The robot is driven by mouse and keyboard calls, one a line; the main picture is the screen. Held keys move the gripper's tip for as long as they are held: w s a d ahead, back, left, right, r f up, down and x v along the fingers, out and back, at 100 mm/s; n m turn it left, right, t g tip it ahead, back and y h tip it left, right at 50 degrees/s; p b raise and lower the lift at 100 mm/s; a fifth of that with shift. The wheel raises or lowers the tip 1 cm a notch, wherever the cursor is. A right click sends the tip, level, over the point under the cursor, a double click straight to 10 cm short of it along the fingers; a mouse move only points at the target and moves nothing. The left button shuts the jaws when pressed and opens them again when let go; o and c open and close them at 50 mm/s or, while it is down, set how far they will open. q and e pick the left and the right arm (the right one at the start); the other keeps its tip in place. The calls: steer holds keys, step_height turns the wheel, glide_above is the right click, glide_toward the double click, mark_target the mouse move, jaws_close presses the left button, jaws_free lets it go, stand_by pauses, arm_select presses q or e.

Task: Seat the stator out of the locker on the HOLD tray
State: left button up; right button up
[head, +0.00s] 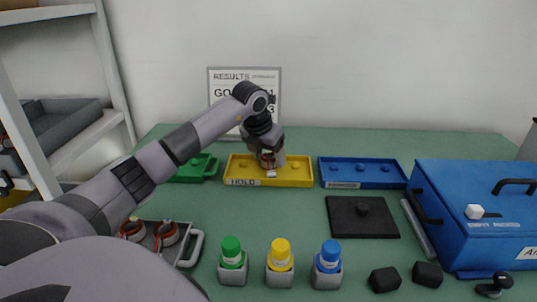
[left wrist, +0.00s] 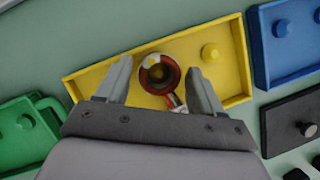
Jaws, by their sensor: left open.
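The yellow HOLD tray (head: 300,181) lies at the back middle of the bench, and it fills the middle of the left wrist view (left wrist: 95,83). My right gripper is out of view.
A bare peg (left wrist: 210,53) stands right of the stator. A green tray (head: 195,172) and a blue tray (head: 360,183) flank the yellow one. A blue box (head: 470,200), a black plate (head: 345,225), several capped bottles (head: 280,262) and a grey tray with two stators (head: 150,240) stand nearer.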

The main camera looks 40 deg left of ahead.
arm_select(q)
steer(key=shift+r, duration=0.1)
steer(key=shift+r+p, duration=2.2)
steer(key=shift+r, duration=0.2)
steer(key=o, duration=0.6)
steer(key=shift+c, duration=0.2)
